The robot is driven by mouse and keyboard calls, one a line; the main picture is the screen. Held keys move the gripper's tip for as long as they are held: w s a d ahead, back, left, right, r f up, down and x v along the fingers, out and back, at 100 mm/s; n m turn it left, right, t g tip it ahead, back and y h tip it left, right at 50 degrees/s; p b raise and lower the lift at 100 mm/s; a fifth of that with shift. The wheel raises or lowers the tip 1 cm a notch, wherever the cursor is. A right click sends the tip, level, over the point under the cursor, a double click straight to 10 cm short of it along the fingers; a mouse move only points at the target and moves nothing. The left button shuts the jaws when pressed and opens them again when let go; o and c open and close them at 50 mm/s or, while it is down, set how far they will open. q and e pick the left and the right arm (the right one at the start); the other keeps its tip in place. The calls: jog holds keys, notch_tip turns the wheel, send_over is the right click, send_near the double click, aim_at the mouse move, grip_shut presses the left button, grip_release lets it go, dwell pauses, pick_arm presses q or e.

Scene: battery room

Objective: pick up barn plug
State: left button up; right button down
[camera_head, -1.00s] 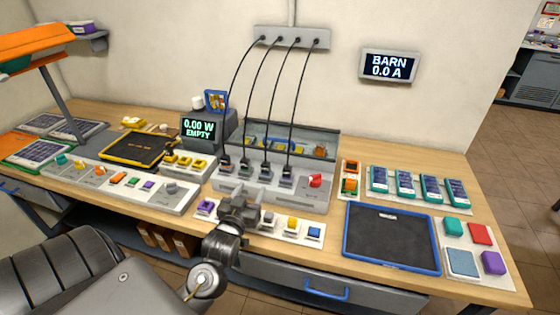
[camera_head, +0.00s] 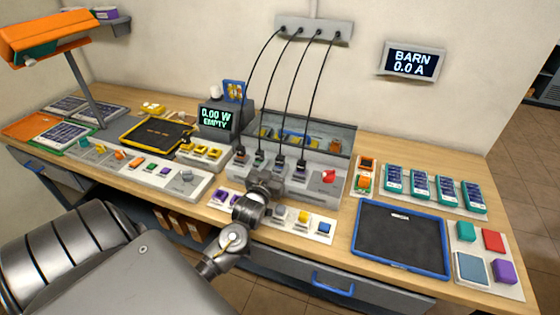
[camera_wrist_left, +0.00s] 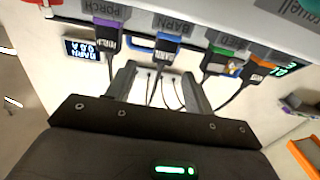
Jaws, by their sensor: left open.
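The barn plug (camera_wrist_left: 166,46) is a dark plug with a blue part, under the upside-down BARN label in the left wrist view. It sits in the socket unit with its black cable attached. In the head view it appears to be the second plug from the right (camera_head: 279,161). My left gripper (camera_wrist_left: 159,76) is open, with its fingers pointing at the barn plug and no visible contact. In the head view the left gripper (camera_head: 265,180) is just in front of the socket unit (camera_head: 318,188). My right gripper is not in view.
The purple porch plug (camera_wrist_left: 108,38) and a green plug (camera_wrist_left: 215,60) flank the barn plug closely. An orange plug (camera_wrist_left: 258,68) is farther along. Cables rise to a wall strip (camera_head: 313,29). A red switch (camera_head: 328,176) and a blue-rimmed tray (camera_head: 400,240) are to the right.

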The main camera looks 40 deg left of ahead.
aim_at(279, 159)
pick_arm(q)
jog(key=p+x, duration=0.1)
jog(key=x, duration=0.3)
jog(key=shift+a, duration=0.2)
jog(key=shift+c, duration=0.4)
jog(key=c, duration=1)
